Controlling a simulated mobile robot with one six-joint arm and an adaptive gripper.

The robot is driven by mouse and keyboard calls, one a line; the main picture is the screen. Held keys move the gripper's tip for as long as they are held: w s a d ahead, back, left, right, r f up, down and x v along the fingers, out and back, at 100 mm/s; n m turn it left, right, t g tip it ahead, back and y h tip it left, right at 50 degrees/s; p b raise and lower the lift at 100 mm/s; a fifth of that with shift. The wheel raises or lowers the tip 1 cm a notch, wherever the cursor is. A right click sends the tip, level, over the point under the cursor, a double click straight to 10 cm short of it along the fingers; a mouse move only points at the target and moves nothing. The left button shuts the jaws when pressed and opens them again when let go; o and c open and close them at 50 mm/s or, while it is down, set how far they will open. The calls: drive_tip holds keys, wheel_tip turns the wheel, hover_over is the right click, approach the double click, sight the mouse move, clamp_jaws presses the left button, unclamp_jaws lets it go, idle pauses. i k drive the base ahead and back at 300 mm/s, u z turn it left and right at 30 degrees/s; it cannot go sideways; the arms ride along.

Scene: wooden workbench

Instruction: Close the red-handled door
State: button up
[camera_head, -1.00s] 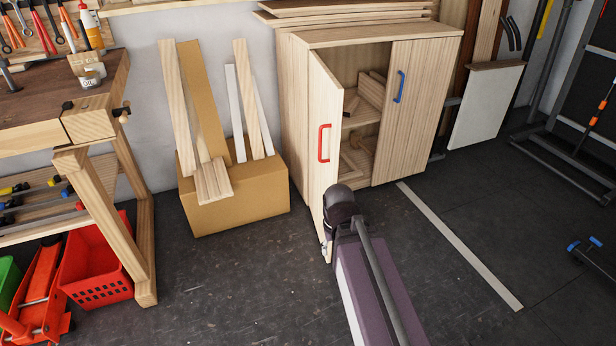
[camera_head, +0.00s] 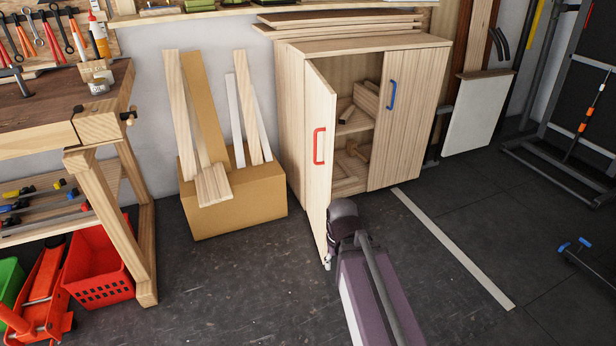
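The left cabinet door (camera_head: 321,165) stands open, swung out toward me, with a red handle (camera_head: 319,146) on its visible face. The wooden cabinet (camera_head: 292,130) shows its shelves and wood pieces through the opening. The right door (camera_head: 408,125) with a blue handle (camera_head: 391,95) is shut. My gripper (camera_head: 327,262) is low at the bottom front edge of the red-handled door, mostly hidden behind my arm. Only a small part shows, close to the door's lower corner; I cannot tell whether it touches or whether its fingers are open.
A cardboard box (camera_head: 240,205) with leaning planks stands left of the cabinet. A workbench (camera_head: 95,125), a red crate (camera_head: 97,275) and a red floor jack (camera_head: 42,295) are at the left. A pale floor strip (camera_head: 455,250) runs at the right. The dark floor in front is mostly clear.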

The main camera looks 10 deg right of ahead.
sight(321, 99)
drive_tip(key=z, duration=0.1)
drive_tip(key=i, duration=0.95)
drive_tip(key=u, duration=0.05)
